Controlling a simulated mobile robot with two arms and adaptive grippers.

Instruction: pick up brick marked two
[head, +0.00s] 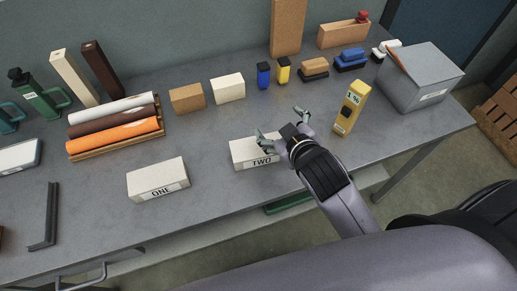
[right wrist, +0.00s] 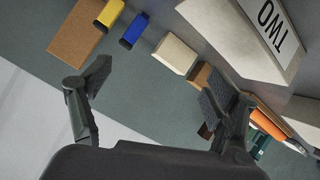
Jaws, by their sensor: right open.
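The cream brick marked TWO (head: 242,152) lies flat near the front edge of the grey table, its label facing the front. My right gripper (head: 282,126) is open over the table at the brick's right end and hides part of that end. One finger shows in front of the brick and the other is out to its right. In the right wrist view the brick marked TWO (right wrist: 238,38) is at the upper right, outside the open right gripper (right wrist: 158,90), and nothing is between the fingers. I cannot tell whether a finger touches the brick. My left gripper is not in view.
A similar brick marked ONE (head: 156,180) lies to the left. A yellow level-like tool (head: 351,107) stands right of my gripper, with a grey box (head: 425,75) beyond. Coloured rolls (head: 115,125) and small blocks (head: 187,98) line the back. Table between the bricks is clear.

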